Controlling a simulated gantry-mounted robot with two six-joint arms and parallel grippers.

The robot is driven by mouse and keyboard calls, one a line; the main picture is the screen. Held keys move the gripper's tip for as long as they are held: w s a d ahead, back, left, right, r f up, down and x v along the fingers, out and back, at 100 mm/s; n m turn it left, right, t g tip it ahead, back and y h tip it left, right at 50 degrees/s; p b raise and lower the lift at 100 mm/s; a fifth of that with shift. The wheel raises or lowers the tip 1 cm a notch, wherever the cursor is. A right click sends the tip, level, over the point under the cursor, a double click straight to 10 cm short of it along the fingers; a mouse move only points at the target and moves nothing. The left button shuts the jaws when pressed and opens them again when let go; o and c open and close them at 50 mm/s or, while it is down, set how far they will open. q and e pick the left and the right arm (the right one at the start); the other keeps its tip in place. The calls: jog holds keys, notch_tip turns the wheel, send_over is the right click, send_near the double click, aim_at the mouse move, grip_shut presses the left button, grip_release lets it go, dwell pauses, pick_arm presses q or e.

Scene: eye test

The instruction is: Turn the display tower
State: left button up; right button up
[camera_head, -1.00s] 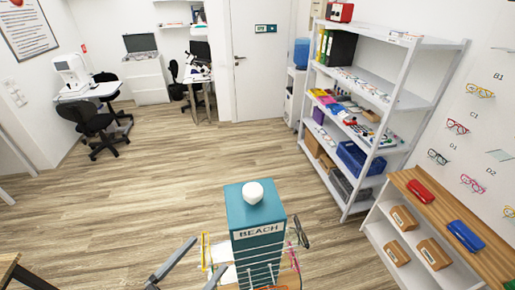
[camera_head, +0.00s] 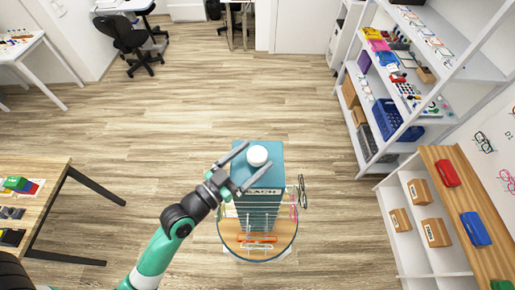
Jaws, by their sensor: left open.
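The display tower (camera_head: 268,178) is a teal box with a white round knob (camera_head: 257,156) on top and the partly covered word BEACH on its front. It stands upright on a round wooden base (camera_head: 285,240), with glasses on its sides and front. My left gripper (camera_head: 256,153) is open over the tower's top. Its two fingertips lie on either side of the knob in the picture; I cannot tell whether they touch it. The gripper hides part of the tower's upper left. My right gripper is not in view.
A white shelf unit (camera_head: 362,134) with bins and supplies stands on the right. A low cabinet (camera_head: 432,160) with a wooden top holds glasses cases. A wooden table (camera_head: 47,190) is at the left. The floor (camera_head: 190,110) behind the tower is clear.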

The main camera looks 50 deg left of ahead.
pick_arm(q)
jog(key=shift+w, duration=1.05)
grip_shut()
jog(key=shift+a, duration=0.1)
